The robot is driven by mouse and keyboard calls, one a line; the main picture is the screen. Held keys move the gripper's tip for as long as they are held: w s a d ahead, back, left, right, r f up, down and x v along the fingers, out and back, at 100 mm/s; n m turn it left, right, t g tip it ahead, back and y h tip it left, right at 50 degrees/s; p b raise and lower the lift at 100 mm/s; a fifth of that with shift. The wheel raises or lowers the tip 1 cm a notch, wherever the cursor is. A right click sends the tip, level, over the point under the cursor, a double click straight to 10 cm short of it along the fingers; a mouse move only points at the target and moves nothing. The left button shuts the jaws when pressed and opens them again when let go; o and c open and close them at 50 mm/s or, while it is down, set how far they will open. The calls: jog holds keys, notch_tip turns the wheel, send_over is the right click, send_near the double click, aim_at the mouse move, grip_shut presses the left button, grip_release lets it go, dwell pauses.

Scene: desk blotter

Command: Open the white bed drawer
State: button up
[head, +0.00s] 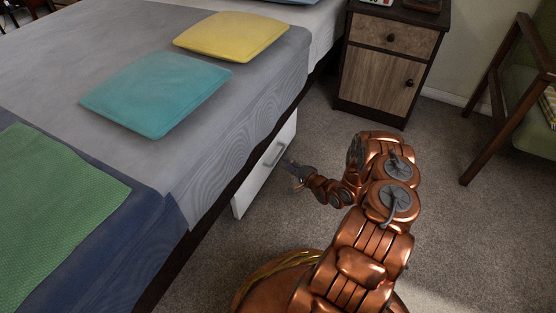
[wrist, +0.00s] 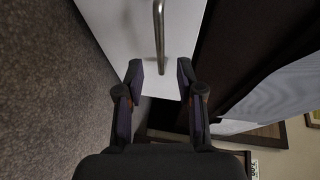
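The white bed drawer (head: 251,186) is low in the side of the bed, under the dark frame. Its grey metal bar handle (head: 274,154) is on the front face. In the wrist view the white drawer front (wrist: 118,22) fills the top middle, and the handle (wrist: 159,30) runs down from the top edge. My gripper (head: 289,167) is beside the handle in the head view. In the wrist view my gripper (wrist: 159,68) is open, with the handle's near end between its fingertips and a gap on each side. I cannot tell whether the drawer is fully shut.
The bed carries a yellow pillow (head: 232,36), a teal pillow (head: 156,92) and a green blanket (head: 55,210). A wooden nightstand (head: 383,65) stands beyond the drawer. A green chair (head: 530,90) is at the right. The grey carpet (head: 460,220) in front of the drawer is clear apart from my arm.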

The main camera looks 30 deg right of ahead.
aim_at(278, 156)
jog(key=b+x, duration=0.2)
jog(key=x, duration=0.5)
jog(key=shift+w+a, duration=0.1)
jog(key=shift+w, duration=0.15)
grip_shut()
dwell(0.5)
